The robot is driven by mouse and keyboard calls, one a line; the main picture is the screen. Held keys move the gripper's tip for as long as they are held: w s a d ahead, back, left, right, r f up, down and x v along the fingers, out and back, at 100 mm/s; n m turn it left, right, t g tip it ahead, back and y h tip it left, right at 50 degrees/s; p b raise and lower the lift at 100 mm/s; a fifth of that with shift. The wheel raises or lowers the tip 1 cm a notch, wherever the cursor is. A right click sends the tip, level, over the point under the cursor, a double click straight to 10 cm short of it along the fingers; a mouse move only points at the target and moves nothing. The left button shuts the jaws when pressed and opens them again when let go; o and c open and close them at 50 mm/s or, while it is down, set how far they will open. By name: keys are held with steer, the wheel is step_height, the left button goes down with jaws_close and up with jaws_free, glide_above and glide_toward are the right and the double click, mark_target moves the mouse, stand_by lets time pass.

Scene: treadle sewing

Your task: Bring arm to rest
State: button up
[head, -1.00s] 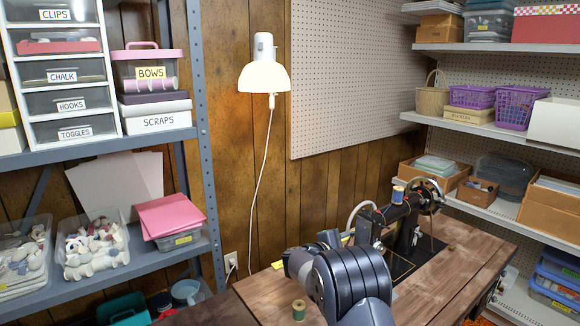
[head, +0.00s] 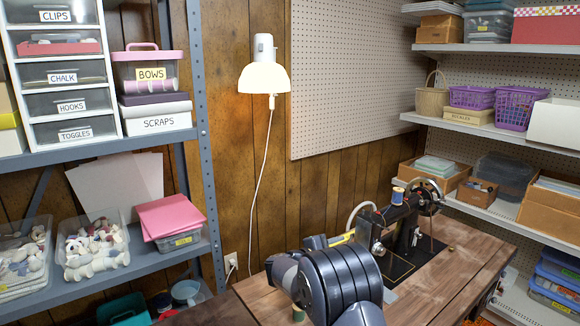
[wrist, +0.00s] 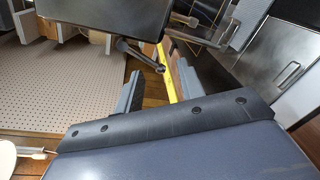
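My gripper (wrist: 159,78) shows in the wrist view with its two grey fingers apart. Its fingers stand on either side of a gap, and it is open. A yellow strip (wrist: 162,72) shows through the gap, with space on both sides of it; how far beyond the fingers it lies is unclear. In the head view my dark, ribbed arm rises in front of the wooden sewing table (head: 465,262), and the fingers are hidden behind it. The black sewing machine (head: 402,235) stands on the table just beyond my arm, with a blue thread spool (head: 397,196) on top.
A thread spool (head: 298,314) sits at the table's near side, partly hidden by my arm. A lit lamp (head: 264,75) hangs on the wall. A shelf (head: 110,152) with boxes is at left; more shelves (head: 475,128) are at right. The table's right part is mostly clear.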

steer(key=x, duration=0.5)
steer(key=shift+w+d+f, duration=0.1)
steer(key=shift+w+d, duration=0.05)
steer(key=shift+d, duration=0.15)
steer(key=shift+w+a+r+m+t+b, duration=0.25)
steer(key=shift+a+m+b, duration=0.2)
steer(key=shift+m, duration=0.35)
steer(key=m, duration=0.1)
steer(key=w+r+m, duration=0.1)
steer(key=m, duration=0.1)
steer(key=shift+a+t+b, duration=0.25)
steer(key=shift+a+b, duration=0.05)
steer(key=shift+a, duration=0.05)
steer(key=shift+s+a+r+m+t+p, duration=0.2)
steer(key=shift+a+r+m+t+p, duration=0.45)
steer(key=shift+m, duration=1)
steer(key=shift+s+a+r+m+p, duration=0.3)
steer(key=shift+r+m+p, duration=0.65)
steer(key=shift+m, duration=0.75)
steer(key=shift+s+a+r+m+t+p, duration=0.1)
steer(key=shift+a+r+m+t+p, duration=0.55)
steer(key=shift+m, duration=1)
steer(key=shift+r+g, duration=0.1)
steer(key=shift+g, duration=0.2)
